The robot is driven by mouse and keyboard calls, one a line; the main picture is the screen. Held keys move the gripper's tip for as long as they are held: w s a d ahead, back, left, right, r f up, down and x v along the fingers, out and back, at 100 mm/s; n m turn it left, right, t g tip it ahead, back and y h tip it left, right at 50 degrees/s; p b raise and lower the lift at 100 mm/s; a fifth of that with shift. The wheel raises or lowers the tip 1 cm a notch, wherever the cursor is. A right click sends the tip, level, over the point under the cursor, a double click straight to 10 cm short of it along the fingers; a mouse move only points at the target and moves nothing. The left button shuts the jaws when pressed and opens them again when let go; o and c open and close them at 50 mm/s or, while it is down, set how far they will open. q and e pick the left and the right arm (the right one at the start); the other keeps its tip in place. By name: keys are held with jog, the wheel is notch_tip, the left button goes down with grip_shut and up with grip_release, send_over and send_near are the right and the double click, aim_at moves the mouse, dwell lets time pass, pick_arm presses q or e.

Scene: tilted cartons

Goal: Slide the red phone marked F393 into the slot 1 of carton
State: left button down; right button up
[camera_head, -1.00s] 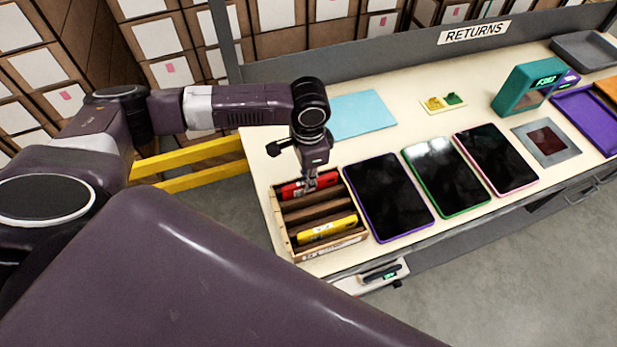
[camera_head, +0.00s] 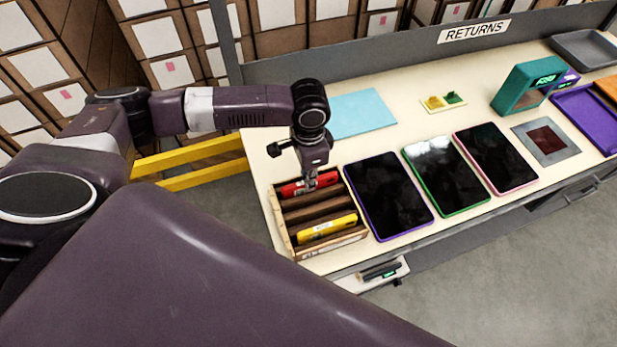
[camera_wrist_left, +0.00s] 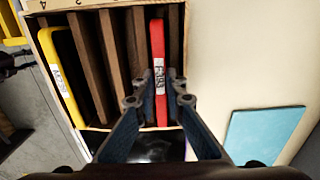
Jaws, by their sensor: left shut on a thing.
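The wooden carton (camera_head: 287,238) stands tilted at the near left end of the bench. Several dividers split it into slots. The red phone (camera_head: 327,183) sits on edge in the compartment at the carton's far side. The phone's lower part is hidden in the carton. I cannot read which slot number it is in. My right gripper is out of view.
A yellow phone (camera_head: 327,228) stands in the carton's near slot. Tablets with purple (camera_head: 388,195), green (camera_head: 446,175) and pink (camera_head: 496,158) edges lie to the right. A light blue sheet (camera_head: 362,113) lies behind the carton. A teal device (camera_head: 528,85) stands further right.

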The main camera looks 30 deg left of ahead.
pick_arm(q)
jog(key=c, duration=2)
grip_release()
jog(key=shift+c, duration=0.2)
jog(key=shift+o, duration=0.7)
jog(key=shift+r, duration=0.1)
notch_tip(320, 180, up, 12)
notch_tip(320, 180, up, 7)
jog(key=p, duration=0.9)
